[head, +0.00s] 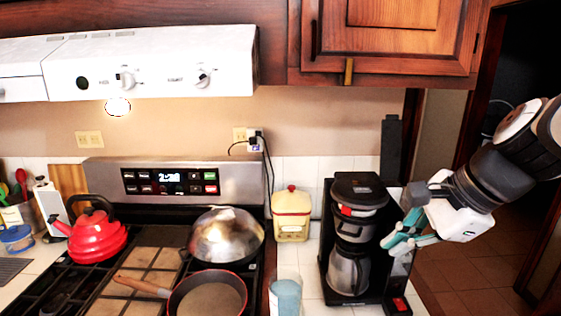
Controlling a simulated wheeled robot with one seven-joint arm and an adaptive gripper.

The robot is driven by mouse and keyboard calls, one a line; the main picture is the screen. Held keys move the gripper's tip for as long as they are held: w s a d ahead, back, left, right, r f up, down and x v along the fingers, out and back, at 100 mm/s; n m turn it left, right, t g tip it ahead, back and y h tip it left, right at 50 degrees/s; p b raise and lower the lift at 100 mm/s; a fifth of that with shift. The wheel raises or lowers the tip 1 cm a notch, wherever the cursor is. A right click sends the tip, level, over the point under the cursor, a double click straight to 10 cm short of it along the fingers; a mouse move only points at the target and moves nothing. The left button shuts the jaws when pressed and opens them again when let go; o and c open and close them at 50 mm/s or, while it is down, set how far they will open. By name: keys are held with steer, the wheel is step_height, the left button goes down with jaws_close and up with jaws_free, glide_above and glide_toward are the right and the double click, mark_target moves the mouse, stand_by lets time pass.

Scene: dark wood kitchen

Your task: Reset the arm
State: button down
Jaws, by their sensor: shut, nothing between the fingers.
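My gripper (393,246) is at the right of the head view, at the end of my arm reaching in from the right edge. Its teal fingers point left and down, close together, with nothing between them. The fingers overlap the right side of a black coffee maker (358,192) in the picture. I cannot tell whether they touch it.
A stove on the left carries a red kettle (93,232), a silver domed lid (226,236) and a pan (208,297). A yellow canister (291,214) and a blue cup (286,297) stand on the counter. Wooden cabinets (390,38) hang above. A doorway opens at right.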

steer(key=s+a+r+n+t+h, duration=0.1)
steer(key=s+n+h, duration=0.3)
steer(key=s+n, duration=0.7)
steer(key=n, duration=0.6)
steer(key=shift+s+a+b, duration=0.2)
steer(key=shift+s+b, duration=0.2)
